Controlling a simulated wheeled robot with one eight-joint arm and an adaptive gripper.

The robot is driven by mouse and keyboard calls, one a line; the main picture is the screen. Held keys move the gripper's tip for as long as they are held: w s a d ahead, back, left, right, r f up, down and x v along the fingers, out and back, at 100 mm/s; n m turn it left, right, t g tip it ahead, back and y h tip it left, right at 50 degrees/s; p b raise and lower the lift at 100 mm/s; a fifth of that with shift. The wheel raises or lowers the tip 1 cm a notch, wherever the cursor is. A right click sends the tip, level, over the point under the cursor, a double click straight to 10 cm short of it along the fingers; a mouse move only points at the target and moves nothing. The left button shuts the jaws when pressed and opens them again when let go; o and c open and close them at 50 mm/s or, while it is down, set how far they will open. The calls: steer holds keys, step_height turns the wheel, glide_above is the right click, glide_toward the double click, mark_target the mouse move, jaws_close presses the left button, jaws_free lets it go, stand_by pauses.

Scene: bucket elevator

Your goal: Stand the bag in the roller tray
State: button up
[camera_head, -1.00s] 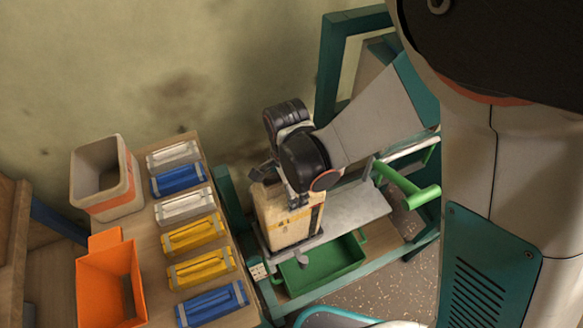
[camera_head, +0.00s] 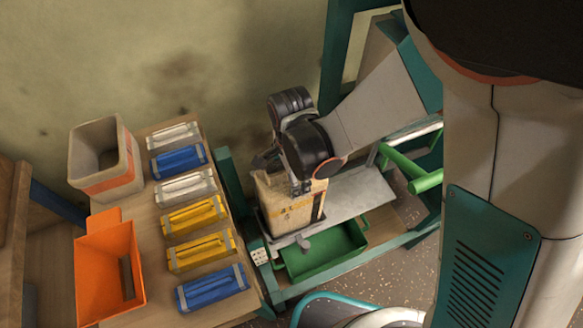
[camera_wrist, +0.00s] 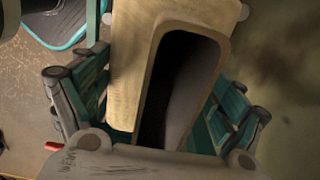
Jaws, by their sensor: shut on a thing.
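The bag (camera_head: 291,208) is a tan, boxy, upright sack with dark print and a dark strip. It is at the left end of a grey metal tray (camera_head: 353,196), which I take to be the roller tray; whether its base touches is unclear. My gripper (camera_head: 293,184) is shut on the bag's top edge from above. In the wrist view the tan bag (camera_wrist: 135,65) fills the middle, with a dark opening in it.
A green bin (camera_head: 322,254) sits under the metal tray, with a green roller (camera_head: 426,181) to its right. On the left, a wooden table holds an orange bin (camera_head: 100,262), a beige crate (camera_head: 105,183) and several blue, white and yellow cases (camera_head: 196,218).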

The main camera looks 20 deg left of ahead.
steer(key=shift+f, duration=0.35)
steer(key=o, duration=1.3)
